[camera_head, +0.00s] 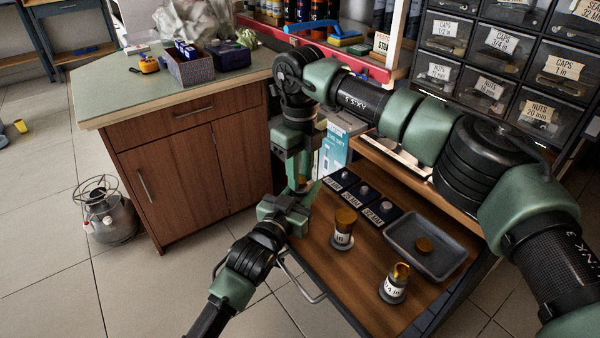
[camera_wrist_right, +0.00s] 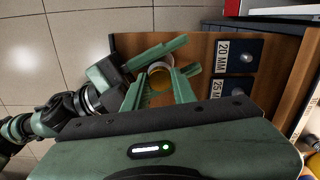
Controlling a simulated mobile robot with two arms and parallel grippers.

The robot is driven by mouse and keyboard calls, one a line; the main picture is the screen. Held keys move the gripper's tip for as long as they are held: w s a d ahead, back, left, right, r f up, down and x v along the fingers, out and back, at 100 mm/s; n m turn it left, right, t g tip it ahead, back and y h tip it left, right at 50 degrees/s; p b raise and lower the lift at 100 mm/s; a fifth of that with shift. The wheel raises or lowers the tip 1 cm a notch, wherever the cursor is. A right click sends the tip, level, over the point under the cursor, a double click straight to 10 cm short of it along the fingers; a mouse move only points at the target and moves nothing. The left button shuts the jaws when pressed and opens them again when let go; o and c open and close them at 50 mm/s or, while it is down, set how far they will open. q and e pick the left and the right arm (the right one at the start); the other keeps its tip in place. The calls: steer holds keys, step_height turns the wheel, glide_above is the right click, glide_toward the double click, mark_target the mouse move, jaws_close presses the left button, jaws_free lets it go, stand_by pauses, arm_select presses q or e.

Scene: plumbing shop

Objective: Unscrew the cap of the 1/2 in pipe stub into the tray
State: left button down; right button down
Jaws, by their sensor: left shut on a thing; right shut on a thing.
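My left gripper (camera_head: 293,208) is low at the left edge of the wooden work surface, shut on a small pipe stub (camera_wrist_right: 157,67) mostly hidden by the fingers; its label cannot be read. My right gripper (camera_head: 301,178) comes down from above, shut on the brass-coloured cap (camera_wrist_right: 161,80) on top of that stub. In the wrist view, the right fingers flank the cap and the left fingers reach around the stub just beyond. The grey tray (camera_head: 455,261) stands at the right of the work surface, with one brass cap (camera_head: 424,245) lying in it.
A 1 in stub (camera_head: 342,238) with a brass cap stands in the middle. The 3/4 in stub (camera_head: 392,293) stands near the front, its brass top narrower. Dark labelled blocks (camera_head: 363,194) line the back. Labelled bins (camera_head: 487,87) rise behind; a cabinet (camera_head: 180,170) stands left.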

steer(key=n, duration=0.3)
steer(key=shift+r, duration=0.2)
stand_by(0.5)
steer(key=shift+r, duration=0.9)
steer(key=shift+r, duration=0.15)
steer(key=shift+r, duration=1.9)
arm_select(q)
steer(key=c, duration=0.9)
jaws_free()
steer(key=shift+c, duration=0.2)
